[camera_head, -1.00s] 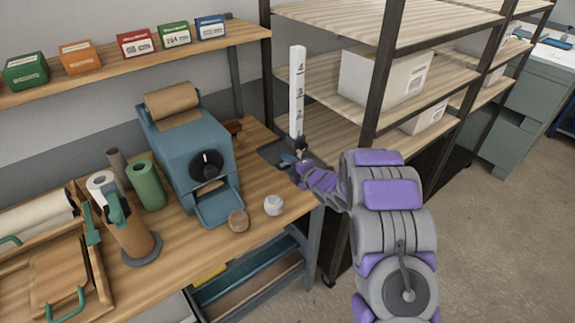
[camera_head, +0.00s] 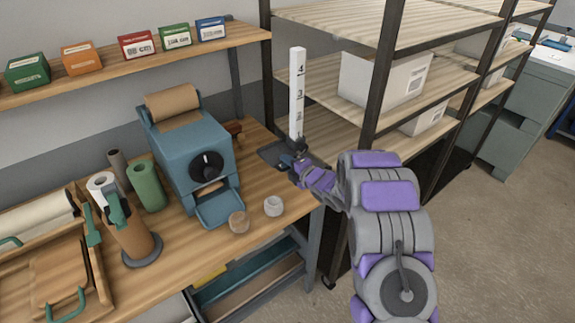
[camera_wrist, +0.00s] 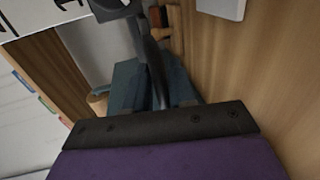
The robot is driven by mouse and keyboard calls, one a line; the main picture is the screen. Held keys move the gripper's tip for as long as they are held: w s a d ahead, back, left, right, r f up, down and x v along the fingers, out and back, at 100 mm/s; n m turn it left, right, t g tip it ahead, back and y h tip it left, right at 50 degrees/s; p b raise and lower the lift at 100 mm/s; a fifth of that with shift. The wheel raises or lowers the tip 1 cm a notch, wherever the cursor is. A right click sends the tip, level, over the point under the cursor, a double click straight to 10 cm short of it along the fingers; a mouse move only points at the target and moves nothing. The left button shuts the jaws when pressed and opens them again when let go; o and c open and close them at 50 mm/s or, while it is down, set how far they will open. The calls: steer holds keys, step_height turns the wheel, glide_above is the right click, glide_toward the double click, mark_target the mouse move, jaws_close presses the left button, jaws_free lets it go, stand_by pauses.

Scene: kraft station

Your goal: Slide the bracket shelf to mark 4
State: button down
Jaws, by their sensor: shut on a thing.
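A white upright post (camera_head: 297,90) with black marks, 4 at the top and 3 and 2 lower down, stands at the right back corner of the workbench. A dark grey plate (camera_head: 272,153) lies at its foot. My gripper (camera_head: 299,158) is low at the post, shut on a small dark piece (camera_head: 299,145) that looks like the bracket shelf, below the 2 mark. The gripper hides much of it. In the wrist view, a dark block (camera_wrist: 112,9) is at the top beside the white marked post (camera_wrist: 40,14). The exact grip contact is unclear.
A teal paper dispenser (camera_head: 190,145) stands left of the post. A black-framed rack (camera_head: 375,90) with boxes stands close on the right. The space above the gripper along the post looks clear.

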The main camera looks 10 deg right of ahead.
steer(key=shift+s+f, duration=0.2)
steer(key=shift+f, duration=0.3)
step_height(320, 180, up, 25)
steer(key=p, duration=0.9)
steer(key=shift+w+p, duration=0.2)
steer(key=shift+p, duration=0.2)
steer(key=c, duration=1.2)
jaws_free()
steer(key=shift+o, duration=0.2)
steer(key=v, duration=1.7)
steer(key=shift+d+p, duration=0.15)
steer(key=shift+p, duration=0.2)
steer(key=shift+s+r, duration=0.1)
